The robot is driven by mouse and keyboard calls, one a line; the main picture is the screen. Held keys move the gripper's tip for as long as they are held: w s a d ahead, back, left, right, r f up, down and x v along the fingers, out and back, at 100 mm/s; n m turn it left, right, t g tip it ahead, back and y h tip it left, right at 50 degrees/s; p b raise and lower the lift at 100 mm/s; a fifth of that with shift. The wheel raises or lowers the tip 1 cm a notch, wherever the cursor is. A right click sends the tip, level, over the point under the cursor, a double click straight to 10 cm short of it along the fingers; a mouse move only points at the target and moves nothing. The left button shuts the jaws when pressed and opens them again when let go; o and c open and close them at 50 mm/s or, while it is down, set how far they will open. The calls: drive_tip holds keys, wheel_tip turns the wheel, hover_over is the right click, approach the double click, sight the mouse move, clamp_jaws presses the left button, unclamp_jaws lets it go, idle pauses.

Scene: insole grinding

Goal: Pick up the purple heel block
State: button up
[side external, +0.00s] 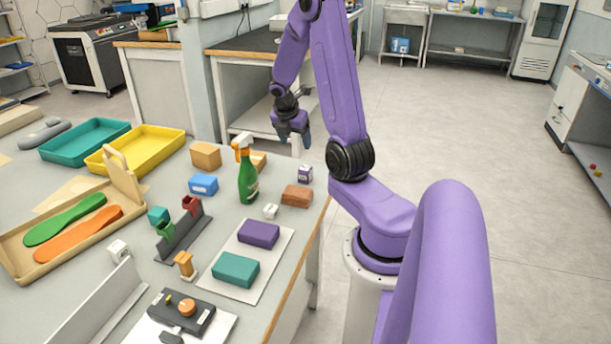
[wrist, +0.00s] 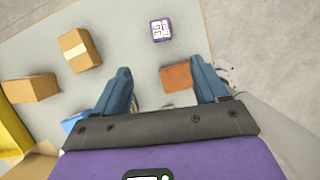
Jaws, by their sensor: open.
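The purple heel block (side external: 258,234) lies on a white sheet (side external: 232,272) near the table's right edge, beside a teal block (side external: 235,270). It is not visible in the wrist view. My gripper (side external: 292,138) is open and empty, raised well above the far right part of the table, apart from the purple block. In the wrist view my gripper's blue fingers (wrist: 161,70) are spread, with a brown block (wrist: 176,77) below, between them. The space between the fingers holds nothing.
A green spray bottle (side external: 248,180) stands beyond the sheet. A small purple-and-white box (side external: 305,174) and cardboard boxes (wrist: 80,50) are near the far edge.

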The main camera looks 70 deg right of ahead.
sight(305, 168)
drive_tip(key=x, duration=0.8)
drive_tip(key=s+x, duration=0.1)
drive_tip(key=x, duration=0.3)
drive_tip(key=shift+d+r, duration=0.1)
drive_tip(key=shift+d, duration=0.3)
drive_tip(key=shift+w+x, duration=0.15)
drive_tip(key=shift+x, duration=1.3)
drive_tip(key=shift+w+x, duration=0.1)
drive_tip(key=shift+x, duration=1.35)
drive_tip(key=c, duration=1)
drive_tip(key=shift+c, duration=0.4)
drive_tip(key=shift+r, duration=0.15)
